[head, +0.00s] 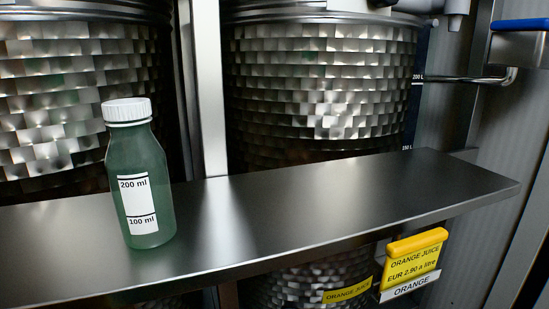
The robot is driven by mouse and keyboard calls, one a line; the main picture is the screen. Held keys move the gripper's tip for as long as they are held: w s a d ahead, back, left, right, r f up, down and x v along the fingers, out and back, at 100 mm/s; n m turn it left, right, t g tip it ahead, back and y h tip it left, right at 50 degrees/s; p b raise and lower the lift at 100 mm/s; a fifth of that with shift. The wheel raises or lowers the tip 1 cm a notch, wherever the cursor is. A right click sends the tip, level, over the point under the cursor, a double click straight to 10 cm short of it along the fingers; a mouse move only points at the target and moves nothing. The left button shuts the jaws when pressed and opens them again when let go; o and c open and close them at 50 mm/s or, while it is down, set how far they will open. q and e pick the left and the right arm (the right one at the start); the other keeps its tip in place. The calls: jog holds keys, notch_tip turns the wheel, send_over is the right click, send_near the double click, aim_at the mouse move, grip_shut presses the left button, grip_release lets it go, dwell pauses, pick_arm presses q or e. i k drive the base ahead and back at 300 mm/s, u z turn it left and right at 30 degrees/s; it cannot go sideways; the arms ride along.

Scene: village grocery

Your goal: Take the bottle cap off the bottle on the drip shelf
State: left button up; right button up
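A green bottle (141,190) stands upright on the dark metal drip shelf (300,212), left of the middle in the head view. It has a white label marked 200 ml and 100 ml. A white ribbed bottle cap (127,110) sits on its neck. Neither of my grippers shows in the head view.
Two large metal tanks with a tiled sheen, one at the left (60,90) and one in the middle (320,85), stand behind the shelf. A metal post (208,90) rises between them. A yellow orange juice price sign (414,257) hangs at the shelf's front right. The shelf right of the bottle is clear.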

aim_at(136, 162)
jog(key=u, duration=3.5)
jog(key=k, duration=1.2)
jog(key=z, duration=1.65)
